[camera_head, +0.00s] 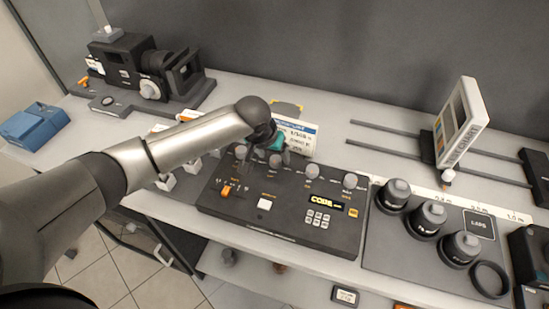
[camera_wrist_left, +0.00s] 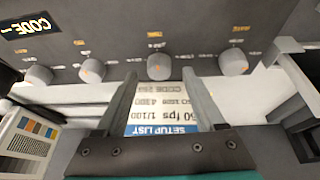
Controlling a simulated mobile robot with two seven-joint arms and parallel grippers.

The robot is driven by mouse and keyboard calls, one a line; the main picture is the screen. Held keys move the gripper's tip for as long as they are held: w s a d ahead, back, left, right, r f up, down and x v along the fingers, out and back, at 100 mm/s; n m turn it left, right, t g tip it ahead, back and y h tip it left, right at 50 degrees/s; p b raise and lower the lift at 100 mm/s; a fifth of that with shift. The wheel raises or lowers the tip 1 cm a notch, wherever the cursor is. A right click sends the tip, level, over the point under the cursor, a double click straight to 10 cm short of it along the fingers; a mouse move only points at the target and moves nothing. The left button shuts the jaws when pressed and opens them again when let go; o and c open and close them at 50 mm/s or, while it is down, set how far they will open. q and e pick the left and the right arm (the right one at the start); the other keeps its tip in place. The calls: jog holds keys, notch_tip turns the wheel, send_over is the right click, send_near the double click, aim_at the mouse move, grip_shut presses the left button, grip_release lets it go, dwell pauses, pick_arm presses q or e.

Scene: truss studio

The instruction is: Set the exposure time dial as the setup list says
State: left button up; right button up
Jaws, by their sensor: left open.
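The dark control panel (camera_head: 235,207) has a row of grey dials along its back edge. My left gripper (camera_head: 281,158) is open and reaches down over that row. In the left wrist view its fingertips (camera_wrist_left: 159,73) stand to either side of one grey dial (camera_wrist_left: 158,67); whether they touch it I cannot tell. The small orange label above this dial is too blurred to read surely. The setup list card (camera_head: 300,136) stands behind the panel. It shows upside down in the left wrist view (camera_wrist_left: 155,112), partly covered by a finger, with 1/100 legible. My right gripper is not in view.
Other dials (camera_head: 312,171) (camera_head: 350,181) stand close to the right of the gripper. A CODE display (camera_head: 328,201) and keypad sit on the panel. Several black lenses (camera_head: 427,218) stand at right, and a camera rig (camera_head: 145,70) stands at back left.

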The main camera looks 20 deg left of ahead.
pick_arm(q)
jog(key=shift+x, duration=0.9)
jog(key=shift+c, duration=0.3)
grip_shut()
